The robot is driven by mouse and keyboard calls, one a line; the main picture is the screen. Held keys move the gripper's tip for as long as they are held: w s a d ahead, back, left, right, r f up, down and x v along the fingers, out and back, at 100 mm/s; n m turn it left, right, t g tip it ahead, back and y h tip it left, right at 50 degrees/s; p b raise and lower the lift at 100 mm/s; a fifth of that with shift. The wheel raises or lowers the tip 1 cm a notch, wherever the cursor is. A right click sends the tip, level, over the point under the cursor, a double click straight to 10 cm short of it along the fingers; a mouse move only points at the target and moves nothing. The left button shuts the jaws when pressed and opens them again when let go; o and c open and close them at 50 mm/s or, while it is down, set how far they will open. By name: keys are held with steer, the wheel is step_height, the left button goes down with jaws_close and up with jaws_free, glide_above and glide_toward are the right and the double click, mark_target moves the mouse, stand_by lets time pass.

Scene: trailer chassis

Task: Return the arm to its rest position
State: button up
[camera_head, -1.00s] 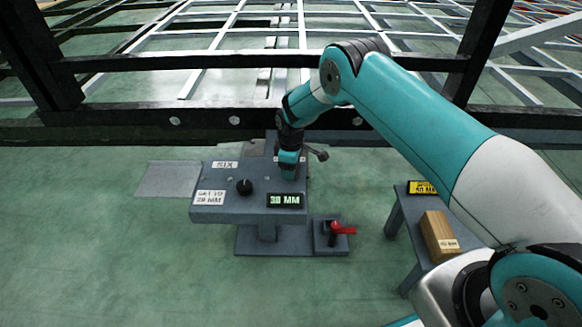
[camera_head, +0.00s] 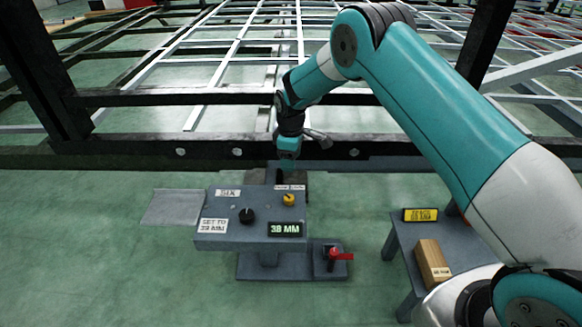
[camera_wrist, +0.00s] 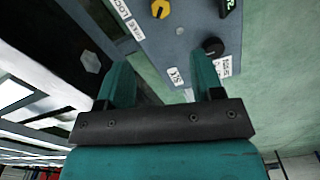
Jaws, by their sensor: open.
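My teal arm (camera_head: 440,100) reaches from the lower right across the head view and bends down at its elbow. My gripper (camera_head: 286,166) hangs above the back of a blue-grey control panel (camera_head: 225,243), clear of its yellow knob (camera_head: 288,199). In the wrist view my gripper (camera_wrist: 163,75) has its two teal fingers wide apart with nothing between them. The yellow knob (camera_wrist: 160,9) and a black knob (camera_wrist: 213,47) lie beyond the fingertips there.
A side table (camera_head: 398,245) with a wooden block (camera_head: 432,263) stands at right, near my arm. A dark chassis beam (camera_head: 120,157) runs behind the panel. Green floor is open at left.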

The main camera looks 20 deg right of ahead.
steer(key=shift+r, duration=0.6)
steer(key=s+a+r+m+y, duration=0.1)
steer(key=s+a+r, duration=0.1)
steer(key=s+r, duration=0.7)
steer(key=s+a+r+m+y, duration=0.1)
steer(key=s+a+r, duration=0.2)
steer(key=s+r, duration=0.65)
steer(key=s+r+m+y, duration=0.1)
steer(key=s+r, duration=0.2)
steer(key=s, duration=0.4)
steer(key=s+r+m+p, duration=0.1)
steer(key=s+r, duration=0.2)
steer(key=s, duration=0.4)
steer(key=s+r+m+y, duration=0.1)
steer(key=s+r, duration=0.2)
steer(key=s, duration=0.4)
step_height(320, 180, up, 34)
steer(key=p, duration=3.4)
steer(key=shift+w, duration=0.3)
